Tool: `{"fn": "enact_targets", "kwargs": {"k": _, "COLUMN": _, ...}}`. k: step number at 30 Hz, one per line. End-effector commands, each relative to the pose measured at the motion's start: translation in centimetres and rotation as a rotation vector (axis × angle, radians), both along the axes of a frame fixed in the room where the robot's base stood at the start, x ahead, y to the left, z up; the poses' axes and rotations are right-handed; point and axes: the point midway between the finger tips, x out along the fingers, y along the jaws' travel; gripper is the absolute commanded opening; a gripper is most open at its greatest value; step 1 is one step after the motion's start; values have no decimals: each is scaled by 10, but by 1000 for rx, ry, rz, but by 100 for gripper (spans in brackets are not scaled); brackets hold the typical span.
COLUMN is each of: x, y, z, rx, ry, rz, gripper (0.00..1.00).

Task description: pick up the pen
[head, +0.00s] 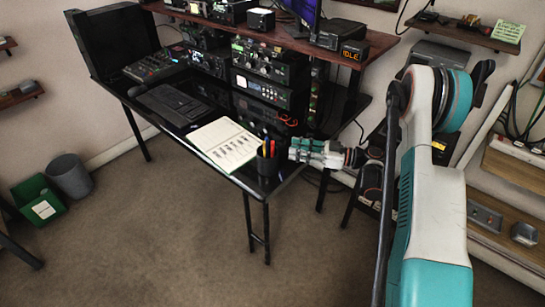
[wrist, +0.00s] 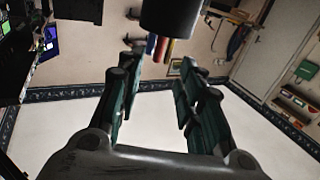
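Several pens (head: 265,146), with orange-red and blue among them, stand in a black cylindrical cup (head: 268,166) at the desk's front right corner. In the wrist view the cup (wrist: 170,16) hangs inverted at the top, with a reddish pen (wrist: 160,49) and a dark one sticking out of it. My gripper (head: 293,148) comes in from the right, just beside the cup at about pen height. In the wrist view my gripper (wrist: 161,58) has its green fingers well apart. The pen ends show near the gap between the fingertips. Nothing is held.
An open notebook (head: 222,144) lies left of the cup on the black desk (head: 205,112). Radio equipment (head: 270,63) stands behind, under a reddish shelf (head: 385,38). A green bin (head: 40,200) and a grey bin (head: 69,176) stand on the floor. The carpet in front is clear.

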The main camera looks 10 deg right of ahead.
Motion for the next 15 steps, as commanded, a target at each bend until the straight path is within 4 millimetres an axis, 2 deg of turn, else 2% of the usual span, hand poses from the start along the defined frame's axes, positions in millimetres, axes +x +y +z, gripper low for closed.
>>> {"fn": "enact_targets", "kwargs": {"k": 3, "x": 7, "y": 15, "z": -1, "rx": 0, "ry": 0, "rz": 1, "gripper": 34}}
{"fn": "enact_targets", "kwargs": {"k": 11, "x": 14, "y": 27, "z": 1, "rx": 0, "ry": 1, "rz": 0, "gripper": 34}}
{"fn": "enact_targets", "kwargs": {"k": 15, "x": 22, "y": 41, "z": 2, "rx": 0, "ry": 1, "rz": 2, "gripper": 34}}
